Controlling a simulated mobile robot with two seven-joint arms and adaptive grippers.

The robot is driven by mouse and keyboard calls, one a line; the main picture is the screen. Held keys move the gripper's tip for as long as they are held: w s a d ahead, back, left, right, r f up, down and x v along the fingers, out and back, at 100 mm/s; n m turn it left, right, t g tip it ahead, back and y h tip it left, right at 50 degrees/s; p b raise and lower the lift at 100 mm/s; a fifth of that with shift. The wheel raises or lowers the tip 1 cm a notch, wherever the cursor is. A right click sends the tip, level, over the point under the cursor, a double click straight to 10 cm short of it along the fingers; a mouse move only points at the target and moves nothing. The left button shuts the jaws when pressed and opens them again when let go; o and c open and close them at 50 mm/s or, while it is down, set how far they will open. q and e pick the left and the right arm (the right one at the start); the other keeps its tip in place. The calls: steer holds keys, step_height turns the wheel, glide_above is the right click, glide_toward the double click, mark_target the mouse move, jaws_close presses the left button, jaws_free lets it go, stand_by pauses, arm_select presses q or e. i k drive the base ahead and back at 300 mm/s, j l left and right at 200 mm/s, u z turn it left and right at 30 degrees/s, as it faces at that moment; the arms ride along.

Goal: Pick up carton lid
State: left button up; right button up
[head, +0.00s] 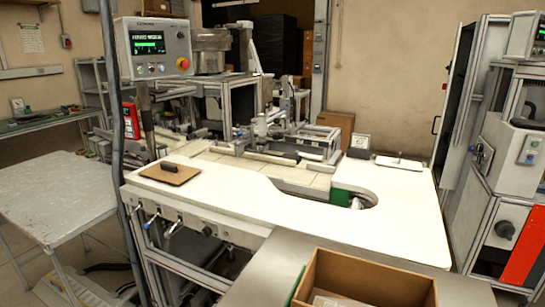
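An open brown cardboard carton (372,290) stands at the bottom edge, on or in front of the grey metal surface. Its lower part is cut off by the frame. Something pale lies inside it, too little shown to name. I cannot make out a separate carton lid for certain. A flat brown board (184,177) with a dark block on it lies on the left of the white worktop. Neither of my grippers is in view.
The white worktop (240,205) is mostly clear, with a curved cutout at its right. A control panel (153,48) on a post stands left. A grey table (55,195) stands farther left. A machine cabinet (500,200) stands right. A closed carton (335,122) sits behind.

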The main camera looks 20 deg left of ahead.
mark_target(175, 173)
steer(key=u, duration=1.4)
steer(key=z, duration=1.45)
steer(key=u, duration=1.45)
steer(key=i+j, duration=0.2)
steer(key=j, duration=0.15)
steer(key=i+j+z, duration=0.1)
steer(key=i+j, duration=0.25)
steer(key=j, duration=0.3)
